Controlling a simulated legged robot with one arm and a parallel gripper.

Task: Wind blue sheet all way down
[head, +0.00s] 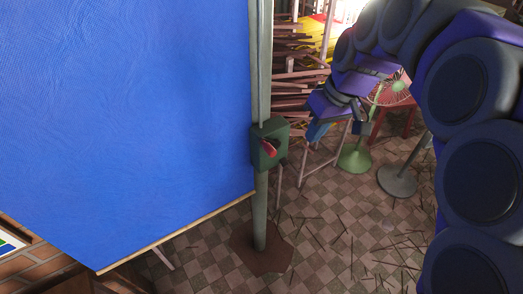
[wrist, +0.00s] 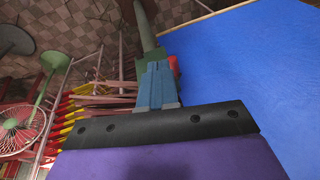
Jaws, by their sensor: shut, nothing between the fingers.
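The blue sheet (head: 125,100) hangs down the left of the head view, with a pale bar (head: 175,232) along its lower edge. It also fills the right of the wrist view (wrist: 250,65). Beside it stands a grey-green post (head: 260,205) carrying a green box (head: 283,133) with a red part (head: 269,147) on its face, probably the winder. My gripper (head: 316,132) is right of the box, apart from it in the head view. In the wrist view its blue fingers (wrist: 154,70) are together and empty, overlapping the box, whose red part (wrist: 174,65) peeks out beside them.
A pink fan (head: 392,90) on a green stand and a grey round base (head: 397,181) stand at the right. Racks of incense sticks (head: 295,75) are behind the post. Loose sticks lie on the checkered floor (head: 330,225). A brick wall edge (head: 40,262) shows lower left.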

